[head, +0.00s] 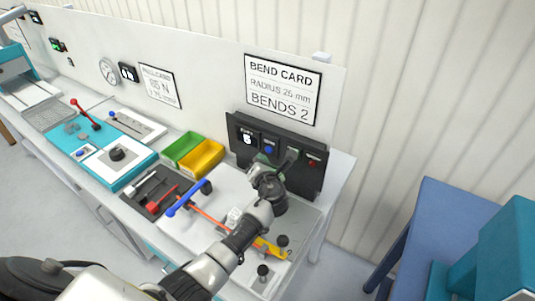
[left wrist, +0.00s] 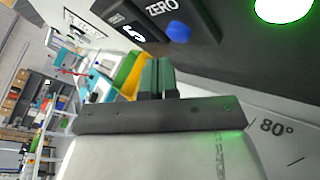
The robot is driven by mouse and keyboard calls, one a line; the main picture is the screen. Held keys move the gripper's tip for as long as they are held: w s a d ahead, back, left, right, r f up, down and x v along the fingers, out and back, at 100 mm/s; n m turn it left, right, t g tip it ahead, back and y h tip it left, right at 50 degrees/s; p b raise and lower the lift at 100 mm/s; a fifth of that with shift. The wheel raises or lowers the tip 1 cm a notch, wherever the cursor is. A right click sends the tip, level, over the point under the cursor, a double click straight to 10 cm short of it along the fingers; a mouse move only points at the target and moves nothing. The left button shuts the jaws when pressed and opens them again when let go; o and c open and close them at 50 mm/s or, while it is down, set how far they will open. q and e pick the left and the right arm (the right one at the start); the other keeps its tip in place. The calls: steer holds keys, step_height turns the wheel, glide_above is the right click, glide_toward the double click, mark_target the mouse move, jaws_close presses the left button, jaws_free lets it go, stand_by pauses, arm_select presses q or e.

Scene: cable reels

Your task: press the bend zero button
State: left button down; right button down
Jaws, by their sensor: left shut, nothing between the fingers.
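The bend panel (head: 318,176) is a black box on the bench under the bend card. Its blue ZERO button (head: 268,149) sits just right of a small display; the button also shows in the left wrist view (left wrist: 178,28). My left gripper (head: 263,159) is in front of the panel, just below the button. In the left wrist view its green fingers (left wrist: 156,72) are shut and empty. They are below and left of the button, with a visible gap in the picture. The display (left wrist: 134,32) appears to read 5. My right gripper is not in view.
Green (head: 181,147) and yellow (head: 203,160) bins stand left of the panel. A green light (left wrist: 283,6) glows right of the button. The bend card (head: 283,88) hangs above.

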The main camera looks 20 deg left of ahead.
arm_select(q)
steer(key=shift+w, duration=0.15)
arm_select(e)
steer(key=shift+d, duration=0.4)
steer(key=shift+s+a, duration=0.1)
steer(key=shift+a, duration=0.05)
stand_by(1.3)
arm_select(q)
steer(key=shift+w, duration=0.15)
steer(key=shift+w+d, duration=0.1)
steer(key=shift+w, duration=0.15)
steer(key=shift+w+d, duration=0.1)
steer(key=shift+w, duration=0.3)
stand_by(0.9)
steer(key=shift+s+r+p, duration=0.15)
steer(key=shift+s+p, duration=0.3)
steer(key=shift+p, duration=0.2)
steer(key=shift+s, duration=0.35)
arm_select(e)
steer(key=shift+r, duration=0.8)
